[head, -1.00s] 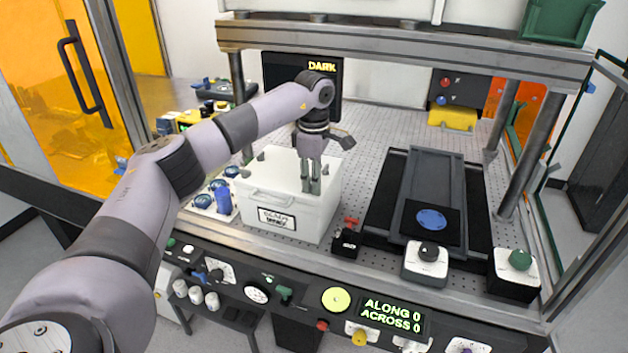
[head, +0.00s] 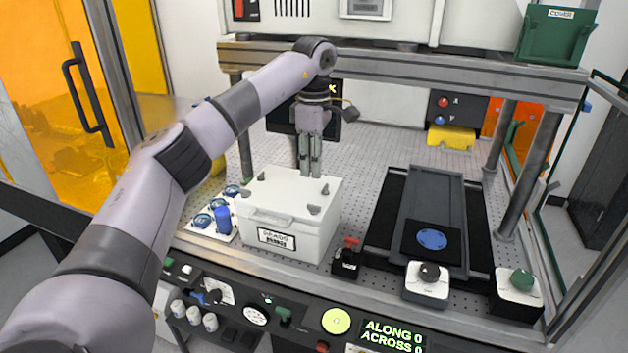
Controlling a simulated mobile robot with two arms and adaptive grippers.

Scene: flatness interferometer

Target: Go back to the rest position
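My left gripper (head: 310,172) hangs pointing down over the back part of a white lidded box (head: 290,215) with a label on its front. Its fingers look close together with nothing seen between them. Its tips show just at the box's back edge, and I cannot tell the exact height gap. My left arm reaches in from the lower left across the bench. My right gripper is not in view.
A dark slide stage with a blue disc (head: 431,239) lies to the right of the box. Knob boxes, black (head: 429,272) and green (head: 520,280), stand at the front right. Blue-topped parts (head: 212,216) sit left of the box. A frame beam (head: 400,62) spans the back.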

